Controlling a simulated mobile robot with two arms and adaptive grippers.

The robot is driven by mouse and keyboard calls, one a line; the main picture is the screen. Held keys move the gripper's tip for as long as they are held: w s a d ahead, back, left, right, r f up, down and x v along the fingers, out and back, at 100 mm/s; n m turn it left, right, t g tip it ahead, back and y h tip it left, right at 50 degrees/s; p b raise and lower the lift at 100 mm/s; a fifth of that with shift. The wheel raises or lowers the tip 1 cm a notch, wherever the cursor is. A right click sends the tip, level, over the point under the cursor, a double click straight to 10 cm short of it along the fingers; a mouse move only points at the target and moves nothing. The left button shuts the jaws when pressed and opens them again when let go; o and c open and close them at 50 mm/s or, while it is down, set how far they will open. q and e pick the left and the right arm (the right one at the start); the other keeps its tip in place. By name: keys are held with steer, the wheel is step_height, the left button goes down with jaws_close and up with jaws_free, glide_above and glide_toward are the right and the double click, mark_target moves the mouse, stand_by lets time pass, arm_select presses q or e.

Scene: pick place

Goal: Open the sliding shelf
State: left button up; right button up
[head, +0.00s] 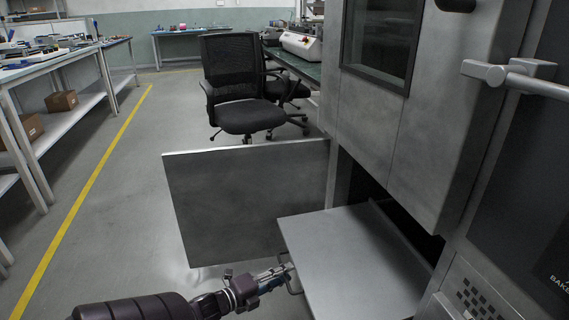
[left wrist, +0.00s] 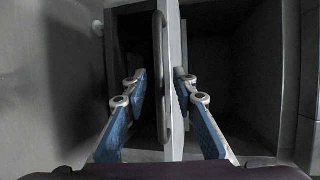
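The sliding shelf (head: 350,262) is a flat grey plate jutting from the lower opening of the grey cabinet (head: 385,130). Its small handle (head: 294,285) is on the front edge. In the left wrist view the handle is an upright bar (left wrist: 161,80) beside the shelf's pale edge (left wrist: 177,60). My left gripper (head: 288,269) is at the handle. In the left wrist view its blue fingers (left wrist: 160,72) stand apart on either side of the bar, with a gap at the left finger. Contact on the right side is unclear. My right gripper is not in view.
The cabinet's lower door (head: 245,200) stands swung open left of the shelf. A black chair (head: 240,85) is behind it. A machine with a bar handle (head: 515,80) is at the right. Workbenches (head: 50,65) line the left. The floor between is clear.

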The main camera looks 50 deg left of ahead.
arm_select(q)
steer(key=s+r, duration=0.2)
steer(key=s, duration=0.9)
steer(key=shift+s, duration=0.15)
